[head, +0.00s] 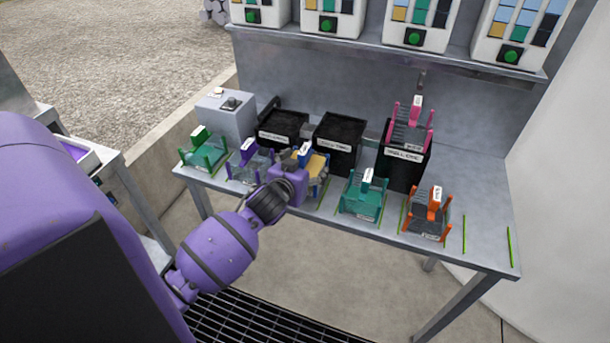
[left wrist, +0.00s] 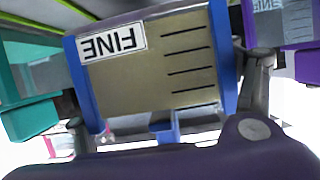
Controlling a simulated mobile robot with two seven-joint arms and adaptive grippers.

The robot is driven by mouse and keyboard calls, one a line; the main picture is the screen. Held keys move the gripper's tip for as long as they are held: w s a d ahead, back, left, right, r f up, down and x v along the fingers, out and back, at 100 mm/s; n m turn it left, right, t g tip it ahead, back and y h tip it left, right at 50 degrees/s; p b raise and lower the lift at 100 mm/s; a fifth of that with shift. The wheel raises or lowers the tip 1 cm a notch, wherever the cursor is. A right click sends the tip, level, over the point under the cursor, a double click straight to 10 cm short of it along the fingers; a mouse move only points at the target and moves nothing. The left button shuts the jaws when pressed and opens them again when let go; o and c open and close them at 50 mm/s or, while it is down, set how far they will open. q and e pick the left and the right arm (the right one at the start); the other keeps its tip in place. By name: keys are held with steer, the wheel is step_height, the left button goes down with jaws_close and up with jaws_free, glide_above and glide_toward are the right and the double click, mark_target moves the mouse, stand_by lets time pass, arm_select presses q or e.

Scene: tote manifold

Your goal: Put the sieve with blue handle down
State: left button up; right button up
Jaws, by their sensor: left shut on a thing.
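The sieve with the blue handle (head: 318,167) is at the front middle of the steel table, between the purple and teal sieves, partly covered by my left gripper. In the left wrist view the sieve (left wrist: 160,75) fills the middle, with blue side frames, a tan panel and an upside-down "FINE" label. My left gripper (head: 299,166) is shut on the sieve, with a finger showing at each side in the left wrist view. I cannot tell whether its underside touches the table. My right gripper is not in view.
Green (head: 204,150), purple (head: 248,165), teal (head: 362,198) and orange (head: 428,217) sieves stand along the front. A pink sieve (head: 411,128) sits on a black bin (head: 402,170). Other black bins (head: 338,143) stand behind. The table's right end (head: 485,215) is clear.

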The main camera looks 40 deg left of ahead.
mark_target(310, 169)
arm_select(q)
steer(key=shift+w+f, duration=0.1)
steer(key=shift+f, duration=1.45)
steer(key=shift+f, duration=0.2)
steer(key=o, duration=1.3)
steer(key=shift+r, duration=0.1)
